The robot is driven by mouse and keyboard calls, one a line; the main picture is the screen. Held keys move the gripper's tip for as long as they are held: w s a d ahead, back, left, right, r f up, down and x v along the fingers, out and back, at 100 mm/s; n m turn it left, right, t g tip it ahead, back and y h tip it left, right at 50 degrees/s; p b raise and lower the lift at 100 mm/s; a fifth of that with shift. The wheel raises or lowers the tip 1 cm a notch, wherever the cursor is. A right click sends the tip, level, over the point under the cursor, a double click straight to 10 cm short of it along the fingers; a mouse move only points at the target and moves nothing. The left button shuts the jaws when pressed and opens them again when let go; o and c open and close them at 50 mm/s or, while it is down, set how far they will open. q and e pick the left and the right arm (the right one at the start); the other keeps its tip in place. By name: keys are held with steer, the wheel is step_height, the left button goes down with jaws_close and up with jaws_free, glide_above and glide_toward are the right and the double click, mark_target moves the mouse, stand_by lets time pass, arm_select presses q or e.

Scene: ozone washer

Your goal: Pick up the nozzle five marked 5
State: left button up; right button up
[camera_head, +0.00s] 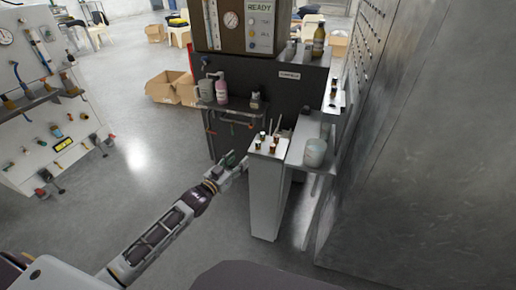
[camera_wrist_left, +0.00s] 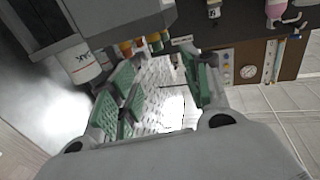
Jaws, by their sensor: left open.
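Several small nozzles (camera_head: 272,148) with dark, amber and green parts stand on top of a narrow white pedestal (camera_head: 266,195). In the left wrist view, a row of nozzles (camera_wrist_left: 139,45) with orange, green and yellow parts shows beyond the fingers. Their markings are too small to read, so I cannot tell which is nozzle five. My left gripper (camera_head: 232,162) is beside the pedestal's left edge, apart from the nozzles. In the left wrist view its green-padded fingers (camera_wrist_left: 160,88) are spread with nothing held between them. My right gripper is not in view.
A pale cup (camera_head: 315,153) stands on a shelf right of the pedestal. Behind is a dark cabinet (camera_head: 285,90) with a gauge unit on top and a side shelf (camera_head: 228,108) holding bottles. A grey wall bounds the right. Open floor lies to the left.

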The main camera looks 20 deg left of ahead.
mark_target(258, 147)
arm_select(q)
steer(key=shift+w, duration=0.15)
steer(key=shift+b+x, duration=0.55)
steer(key=shift+x, duration=3.6)
steer(key=shift+d, duration=0.1)
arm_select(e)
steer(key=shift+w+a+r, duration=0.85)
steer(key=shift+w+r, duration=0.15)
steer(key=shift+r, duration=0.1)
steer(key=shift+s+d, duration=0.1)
arm_select(q)
steer(key=shift+w, duration=0.15)
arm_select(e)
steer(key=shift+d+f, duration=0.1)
